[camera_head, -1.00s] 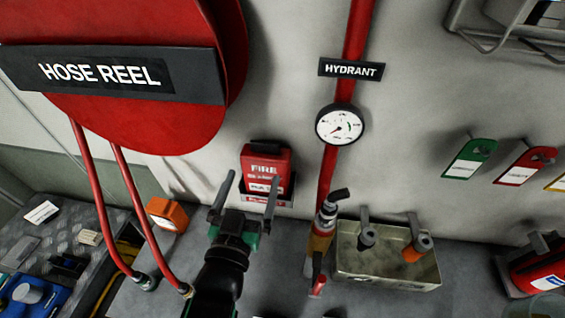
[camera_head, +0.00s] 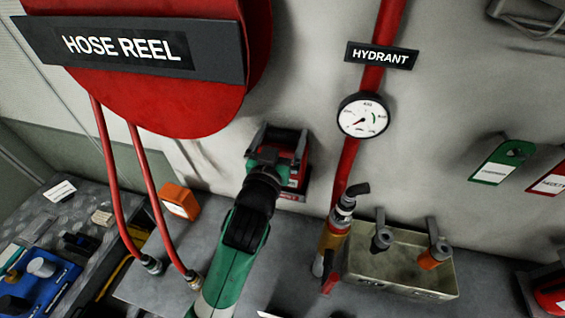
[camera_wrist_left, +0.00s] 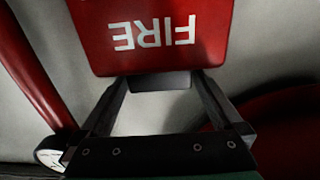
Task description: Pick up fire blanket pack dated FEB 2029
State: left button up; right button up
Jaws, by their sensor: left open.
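The red fire blanket pack (camera_head: 299,174) with a dark top tab sits against the wall in a low holder, left of the red hydrant pipe. My left gripper (camera_head: 281,140) is open in front of it, covering much of its face. In the left wrist view the pack (camera_wrist_left: 155,45) appears upside down with white "FIRE" lettering, and its dark tab lies between the fingers of the open gripper (camera_wrist_left: 158,84). I cannot tell whether the fingers touch the pack. No date is readable. My right gripper is not in view.
The hose reel (camera_head: 150,105) and its two red hoses are at left. An orange box (camera_head: 179,201) stands left of the pack. The hydrant gauge (camera_head: 363,115), nozzle and a metal tray (camera_head: 400,268) are at right.

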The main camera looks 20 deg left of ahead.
pick_arm(q)
jog(key=shift+w, duration=0.1)
jog(key=shift+c, duration=0.3)
grip_shut()
